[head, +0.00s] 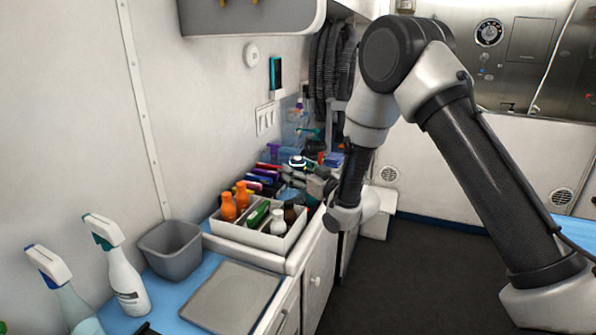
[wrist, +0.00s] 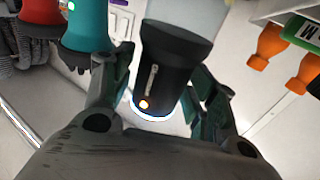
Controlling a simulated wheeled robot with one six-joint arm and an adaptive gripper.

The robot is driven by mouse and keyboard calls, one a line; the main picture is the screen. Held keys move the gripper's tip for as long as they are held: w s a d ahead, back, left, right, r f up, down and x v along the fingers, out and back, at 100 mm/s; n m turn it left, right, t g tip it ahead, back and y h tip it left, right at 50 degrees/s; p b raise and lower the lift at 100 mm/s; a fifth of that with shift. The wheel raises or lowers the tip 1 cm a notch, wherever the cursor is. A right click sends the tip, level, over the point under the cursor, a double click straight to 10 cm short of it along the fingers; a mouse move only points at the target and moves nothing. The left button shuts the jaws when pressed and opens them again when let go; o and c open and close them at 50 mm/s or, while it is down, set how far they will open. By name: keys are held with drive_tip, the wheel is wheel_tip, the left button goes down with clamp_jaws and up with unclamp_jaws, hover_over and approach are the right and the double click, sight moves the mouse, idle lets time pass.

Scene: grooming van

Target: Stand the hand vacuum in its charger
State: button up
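The hand vacuum (wrist: 172,75) has a black body, a pale clear end and a small lit orange light. In the wrist view it lies between the fingers of my gripper (wrist: 160,88), which look closed on its sides. A white ring shows at its near end. In the head view my gripper (head: 315,186) is low over the far part of the counter, beside the vacuum's dark top with its bright ring (head: 297,162). I cannot pick out the charger for certain.
A teal item with a green light (wrist: 88,30) and a red item (wrist: 40,15) stand close beside my gripper. A white bottle caddy (head: 262,238), a grey bin (head: 170,250), a grey tray (head: 232,297) and spray bottles (head: 122,272) occupy the nearer counter. The floor (head: 430,275) is clear.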

drive_tip(key=shift+r, duration=0.15)
drive_tip(key=v, duration=1.2)
drive_tip(key=w+d+r+m+h, duration=0.1)
drive_tip(key=w+d+r+h, duration=0.25)
drive_tip(key=d+r, duration=0.35)
drive_tip(key=s+d+r+m+g+h, duration=0.1)
drive_tip(key=s+d+r+m+h, duration=0.2)
drive_tip(key=d, duration=0.4)
drive_tip(key=s+d+r+g+h, duration=0.1)
drive_tip(key=s+d+g+h, duration=0.2)
drive_tip(key=d, duration=0.4)
drive_tip(key=s+d+r+m+g+h, duration=0.1)
drive_tip(key=s+d, duration=0.2)
drive_tip(key=s, duration=0.6)
drive_tip(key=s+d+r+m+g+h, duration=0.1)
drive_tip(key=s+d, duration=0.3)
drive_tip(key=s, duration=0.6)
drive_tip(key=s+d+r+m+g+h, duration=0.1)
drive_tip(key=s+d+m+g, duration=0.1)
drive_tip(key=s, duration=0.8)
drive_tip(key=shift+s+d+m+g, duration=0.2)
drive_tip(key=shift+d+m+g, duration=0.1)
drive_tip(key=shift+d+g, duration=0.4)
drive_tip(key=shift+d, duration=0.1)
